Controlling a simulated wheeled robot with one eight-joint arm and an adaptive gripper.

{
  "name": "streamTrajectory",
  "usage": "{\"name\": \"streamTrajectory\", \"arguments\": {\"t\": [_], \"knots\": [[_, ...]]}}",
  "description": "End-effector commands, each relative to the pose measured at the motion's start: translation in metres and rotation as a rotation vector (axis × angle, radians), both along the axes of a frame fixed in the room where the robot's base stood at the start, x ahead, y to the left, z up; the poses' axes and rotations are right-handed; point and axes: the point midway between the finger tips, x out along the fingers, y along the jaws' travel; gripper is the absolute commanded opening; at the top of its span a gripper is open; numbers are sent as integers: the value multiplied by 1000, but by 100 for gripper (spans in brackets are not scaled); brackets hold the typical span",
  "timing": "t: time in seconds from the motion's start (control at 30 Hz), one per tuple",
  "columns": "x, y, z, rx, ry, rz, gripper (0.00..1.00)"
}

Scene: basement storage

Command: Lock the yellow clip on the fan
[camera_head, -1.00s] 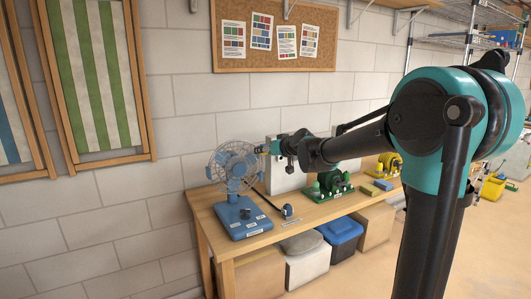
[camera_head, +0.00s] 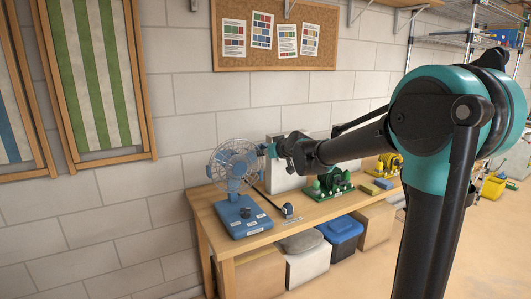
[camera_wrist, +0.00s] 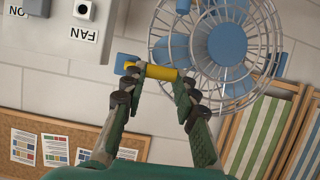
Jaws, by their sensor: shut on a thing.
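The blue fan (camera_head: 236,165) stands on the left part of the wooden workbench, with a round wire cage on a blue base (camera_head: 241,217). My gripper (camera_head: 271,151) is beside the right edge of the cage. In the wrist view, which looks upside down, the yellow clip (camera_wrist: 161,73) is a short bar beside the cage (camera_wrist: 222,50). My gripper (camera_wrist: 160,75) is shut on the clip, with one dark-tipped finger at each end. A blue part shows at the clip's left end. The clip is too small to make out in the head view.
On the wooden workbench (camera_head: 291,232), a green device (camera_head: 328,184) and a yellow device (camera_head: 389,162) stand to the right of the fan. A white panel marked FAN (camera_wrist: 84,22) shows in the wrist view. A block wall is close behind.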

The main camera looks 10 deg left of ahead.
Motion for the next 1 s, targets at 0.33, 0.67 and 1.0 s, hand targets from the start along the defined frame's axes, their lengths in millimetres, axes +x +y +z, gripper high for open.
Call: {"name": "streamTrajectory", "arguments": {"t": [0.33,0.67,1.0], "knots": [[0,0,0,0,0,0,45],[0,-1,0,1,1,0,50],[-28,-19,13,0,1,0,50]]}}
